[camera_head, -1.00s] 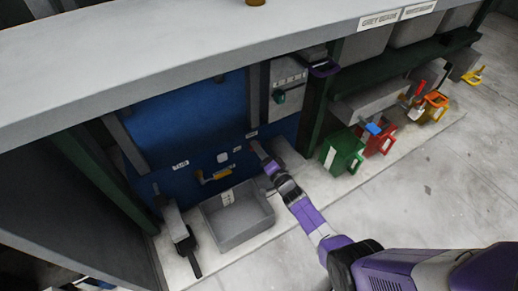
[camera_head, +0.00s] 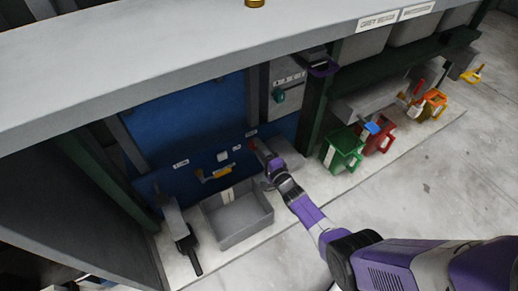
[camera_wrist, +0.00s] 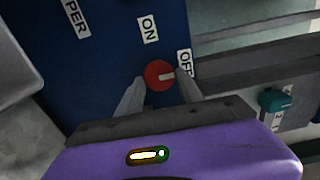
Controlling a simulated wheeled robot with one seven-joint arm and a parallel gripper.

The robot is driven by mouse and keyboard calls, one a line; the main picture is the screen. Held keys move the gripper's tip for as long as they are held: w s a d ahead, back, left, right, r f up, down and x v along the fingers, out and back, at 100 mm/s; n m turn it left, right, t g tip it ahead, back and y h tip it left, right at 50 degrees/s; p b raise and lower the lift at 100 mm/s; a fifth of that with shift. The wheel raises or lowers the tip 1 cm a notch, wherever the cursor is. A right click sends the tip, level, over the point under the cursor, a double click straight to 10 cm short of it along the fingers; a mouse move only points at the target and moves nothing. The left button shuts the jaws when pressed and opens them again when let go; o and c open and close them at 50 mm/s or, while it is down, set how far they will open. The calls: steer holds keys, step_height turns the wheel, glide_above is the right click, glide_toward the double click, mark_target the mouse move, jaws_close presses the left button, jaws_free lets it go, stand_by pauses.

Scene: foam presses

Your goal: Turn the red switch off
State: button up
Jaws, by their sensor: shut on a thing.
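The red switch (camera_wrist: 157,75) is a round knob on the blue panel (camera_wrist: 105,70), seen in the wrist view. Its white mark points right, toward the side of the OFF label (camera_wrist: 184,62). The ON label (camera_wrist: 148,28) lies above the knob. My gripper (camera_wrist: 160,79) has one finger on each side of the knob and is shut on it. In the head view my gripper (camera_head: 265,158) is against the lower right of the blue panel, and the switch is mostly hidden by it.
A teal knob (camera_wrist: 272,100) sits on a grey box (camera_head: 289,76) to the right. A yellow handle (camera_head: 216,174) and an open grey bin (camera_head: 239,238) are at left and below. Green (camera_head: 342,150) and red (camera_head: 379,139) containers stand right of a dark green post.

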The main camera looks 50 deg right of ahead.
steer(key=o, duration=1.3)
steer(key=p+v, duration=0.3)
steer(key=v, duration=0.5)
